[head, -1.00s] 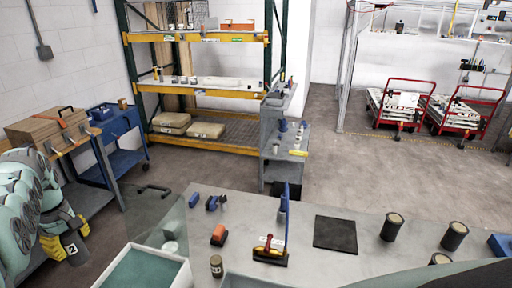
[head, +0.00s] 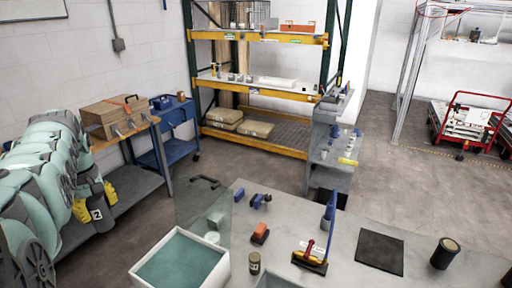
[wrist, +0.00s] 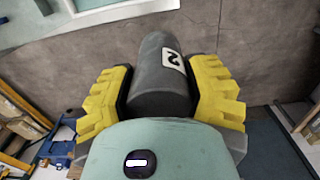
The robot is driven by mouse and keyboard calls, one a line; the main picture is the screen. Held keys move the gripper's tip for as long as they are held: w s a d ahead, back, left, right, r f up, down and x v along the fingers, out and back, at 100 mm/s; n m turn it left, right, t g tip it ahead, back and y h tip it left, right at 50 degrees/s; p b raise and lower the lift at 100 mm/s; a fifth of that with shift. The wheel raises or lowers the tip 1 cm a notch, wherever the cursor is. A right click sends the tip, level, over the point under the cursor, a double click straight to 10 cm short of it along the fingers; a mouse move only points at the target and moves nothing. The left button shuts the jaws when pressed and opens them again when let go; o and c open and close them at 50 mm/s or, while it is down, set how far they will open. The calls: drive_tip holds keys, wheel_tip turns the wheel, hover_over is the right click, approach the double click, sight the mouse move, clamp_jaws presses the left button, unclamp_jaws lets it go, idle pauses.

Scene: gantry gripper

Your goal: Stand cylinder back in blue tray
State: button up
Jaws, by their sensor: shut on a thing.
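My gripper (head: 95,200) is at the left of the head view, with its yellow fingers shut on a dark grey cylinder (head: 98,213) that bears a white label with a 2. In the wrist view, the cylinder (wrist: 158,72) lies between both yellow fingers of my gripper (wrist: 160,92), with floor behind it. The cylinder is held off to the left of the grey table, in the air and apart from it. A blue edge (head: 507,280) shows at the far lower right of the head view; I cannot tell if it is the blue tray.
The grey table (head: 340,225) bears a white-rimmed teal tray (head: 140,272), a clear panel, a brush (head: 310,257), a black mat (head: 380,251) and a dark cylinder (head: 445,254). A side bench with a wooden box (head: 113,116) stands behind my arm. Open floor lies beyond the table.

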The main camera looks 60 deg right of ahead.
drive_tip(key=shift+r, duration=0.2)
drive_tip(key=shift+w+a+r, duration=0.4)
drive_tip(key=shift+w, duration=0.05)
drive_tip(key=shift+a, duration=0.1)
drive_tip(key=shift+w+a+r, duration=0.2)
drive_tip(key=shift+r, duration=0.1)
drive_tip(key=shift+w+a+r, duration=0.2)
drive_tip(key=shift+a+r, duration=0.25)
drive_tip(key=shift+r, duration=0.05)
drive_tip(key=shift+w+a+r, duration=0.15)
drive_tip(key=shift+a+r, duration=0.3)
drive_tip(key=shift+a+r, duration=0.1)
drive_tip(key=shift+r, duration=0.05)
drive_tip(key=shift+w+a+r, duration=0.15)
drive_tip(key=shift+r, duration=0.35)
